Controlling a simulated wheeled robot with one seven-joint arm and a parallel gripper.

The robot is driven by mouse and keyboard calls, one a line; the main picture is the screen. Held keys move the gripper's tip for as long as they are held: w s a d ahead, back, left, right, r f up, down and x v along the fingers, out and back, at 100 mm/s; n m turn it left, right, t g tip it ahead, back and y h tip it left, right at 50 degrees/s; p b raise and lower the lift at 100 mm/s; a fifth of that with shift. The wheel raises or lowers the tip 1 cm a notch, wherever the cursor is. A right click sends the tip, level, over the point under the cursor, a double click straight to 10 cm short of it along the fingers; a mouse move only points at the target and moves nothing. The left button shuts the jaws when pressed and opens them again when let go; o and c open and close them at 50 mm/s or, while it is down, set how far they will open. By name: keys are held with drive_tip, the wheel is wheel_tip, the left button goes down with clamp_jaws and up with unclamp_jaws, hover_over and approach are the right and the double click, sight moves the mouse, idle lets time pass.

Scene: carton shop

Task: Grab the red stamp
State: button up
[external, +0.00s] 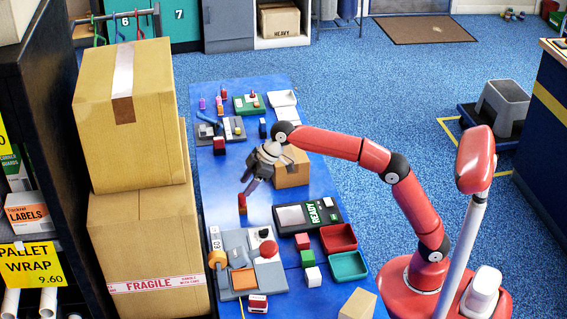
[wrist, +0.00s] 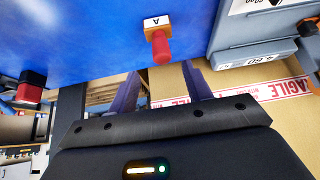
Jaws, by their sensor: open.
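The red stamp (external: 242,202) stands on the blue table, left of the middle, just behind the grey machine. In the wrist view the red stamp (wrist: 160,45) shows a red handle and a wooden-coloured base with a white label marked "A". My gripper (external: 248,188) is tilted downward just above the stamp in the external view. In the wrist view my gripper (wrist: 160,78) is open, with its two dark fingers apart and nothing between them. The stamp's handle points toward the gap between the fingers; I cannot tell the exact distance.
A grey machine (external: 232,243) with a red knob stands in front of the stamp. A carton (external: 292,174) and a READY device (external: 290,215) are to the right. Tall stacked cartons (external: 150,230) border the table's left side. Red and teal trays (external: 348,265) lie at the right edge.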

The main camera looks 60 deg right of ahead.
sight(239, 205)
drive_tip(key=x, duration=0.7)
drive_tip(key=shift+s+f+b, duration=0.3)
drive_tip(key=shift+f, duration=0.05)
drive_tip(key=c, duration=1.1)
drive_tip(key=shift+o, duration=0.2)
drive_tip(key=shift+r, duration=0.1)
